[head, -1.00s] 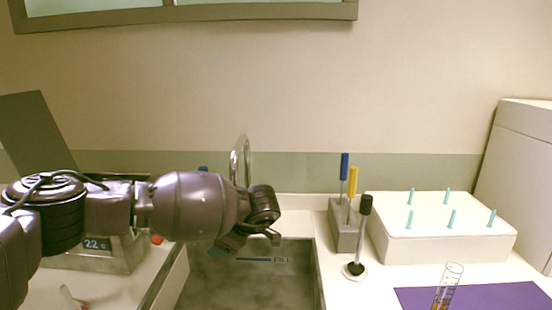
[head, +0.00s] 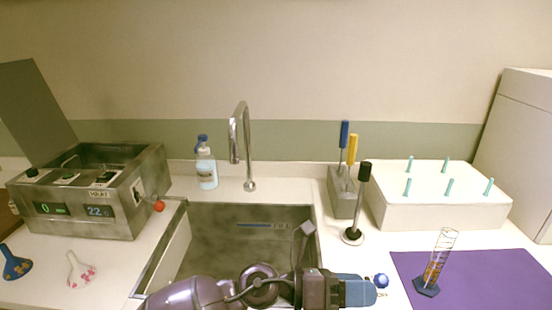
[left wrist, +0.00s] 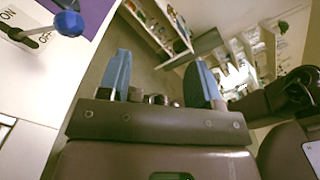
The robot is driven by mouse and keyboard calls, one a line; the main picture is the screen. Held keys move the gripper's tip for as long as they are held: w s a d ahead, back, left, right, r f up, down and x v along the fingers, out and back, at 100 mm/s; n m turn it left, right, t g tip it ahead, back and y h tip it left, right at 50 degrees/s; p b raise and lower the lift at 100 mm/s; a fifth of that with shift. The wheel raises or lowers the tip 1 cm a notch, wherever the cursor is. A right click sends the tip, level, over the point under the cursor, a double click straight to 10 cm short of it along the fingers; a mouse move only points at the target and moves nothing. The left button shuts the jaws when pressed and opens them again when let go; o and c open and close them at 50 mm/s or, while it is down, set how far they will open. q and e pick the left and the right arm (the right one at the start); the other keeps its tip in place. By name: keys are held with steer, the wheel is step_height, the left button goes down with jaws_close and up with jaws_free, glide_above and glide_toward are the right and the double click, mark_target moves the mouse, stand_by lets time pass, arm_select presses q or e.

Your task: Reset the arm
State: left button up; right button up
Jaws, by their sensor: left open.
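My left arm comes in low along the bottom edge of the head view, across the front of the sink, and points right. My left gripper (head: 372,290) has blue fingers and sits at the front right of the sink. In the left wrist view my left gripper (left wrist: 160,78) shows two blue fingers spread apart with nothing between them. In the left wrist view the knob (left wrist: 68,23) stands apart, left of the fingers. My right gripper is not in view.
A metal sink (head: 250,243) with a tall faucet (head: 248,140) lies in the middle. A water bath (head: 110,205), flasks and a bottle (head: 206,168) stand left. A tool block (head: 343,190), white peg box (head: 440,208) and a cylinder (head: 436,262) on a purple mat (head: 490,278) are right.

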arm_select(q)
steer(key=w+a+r+n+t+y, duration=0.1)
steer(key=w+a+r+n+t, duration=0.15)
steer(key=a+n+t, duration=0.45)
steer(key=w+a+r+n+t+y, duration=0.1)
steer(key=w+a+r+n+t, duration=0.15)
steer(key=n+t, duration=0.8)
steer(key=a+f+n+y, duration=0.4)
steer(key=a+n+y, duration=0.3)
steer(key=a+n, duration=0.15)
steer(key=a+f+n+y, duration=0.4)
steer(key=a+n+y, duration=0.3)
steer(key=a+n, duration=0.15)
steer(key=s+a+f+n+g+y, duration=0.3)
steer(key=s+a+f+n+g, duration=0.35)
steer(key=s+a+f, duration=0.2)
steer(key=s+a+f+n+g, duration=0.2)
steer(key=s+a+f+g, duration=0.15)
steer(key=s, duration=0.45)
steer(key=s+a+f+n+g, duration=0.3)
steer(key=s+g, duration=0.1)
steer(key=s, duration=0.4)
steer(key=w+f+m+t, duration=0.1)
steer(key=w+f+t, duration=0.6)
steer(key=f, duration=0.3)
steer(key=shift+d+t+h, duration=0.15)
steer(key=shift+t+h, duration=0.25)
steer(key=shift+t, duration=0.25)
